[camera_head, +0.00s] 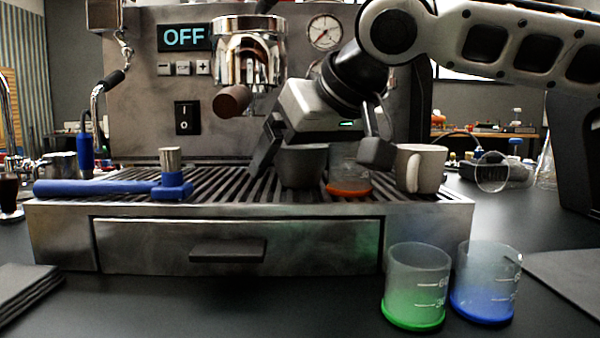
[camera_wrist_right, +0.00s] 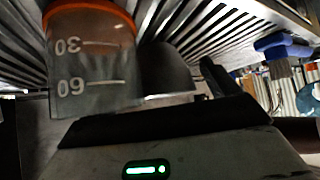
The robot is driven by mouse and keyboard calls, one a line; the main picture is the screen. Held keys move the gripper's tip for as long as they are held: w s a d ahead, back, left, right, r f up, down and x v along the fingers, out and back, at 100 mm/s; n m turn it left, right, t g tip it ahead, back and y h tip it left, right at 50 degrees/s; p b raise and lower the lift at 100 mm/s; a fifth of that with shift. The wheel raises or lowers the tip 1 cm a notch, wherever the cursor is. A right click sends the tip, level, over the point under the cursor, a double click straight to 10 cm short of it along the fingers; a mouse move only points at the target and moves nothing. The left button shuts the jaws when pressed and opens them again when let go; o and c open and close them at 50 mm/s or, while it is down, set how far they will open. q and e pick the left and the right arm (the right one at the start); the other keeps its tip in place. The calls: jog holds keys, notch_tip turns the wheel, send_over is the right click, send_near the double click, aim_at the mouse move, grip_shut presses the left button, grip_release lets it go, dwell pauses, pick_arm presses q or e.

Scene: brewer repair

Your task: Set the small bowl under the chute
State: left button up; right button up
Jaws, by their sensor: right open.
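The small dark grey bowl (camera_head: 302,167) stands upright on the slatted tray of the brewer. In the right wrist view it is a dark rounded shape (camera_wrist_right: 165,70), partly hidden by my gripper body. My right gripper (camera_head: 321,152) comes down over the tray, its fingers spread wide, one left of the bowl and one to its right. It is open and does not grip the bowl. A clear beaker with an orange base (camera_head: 348,172) stands close beside the bowl, also between the fingers in the picture. I cannot clearly identify a chute. My left gripper is out of view.
A blue tool (camera_head: 110,187) lies on the left of the slatted tray (camera_head: 232,182). A white mug (camera_head: 420,168) stands right of the gripper. Green-based (camera_head: 416,287) and blue-based (camera_head: 486,282) beakers stand in front. The brewer's chrome head (camera_head: 248,55) and brown handle (camera_head: 232,100) hang above.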

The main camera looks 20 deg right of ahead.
jog(key=c, duration=1.1)
jog(key=shift+c, duration=0.4)
jog(key=shift+r, duration=0.15)
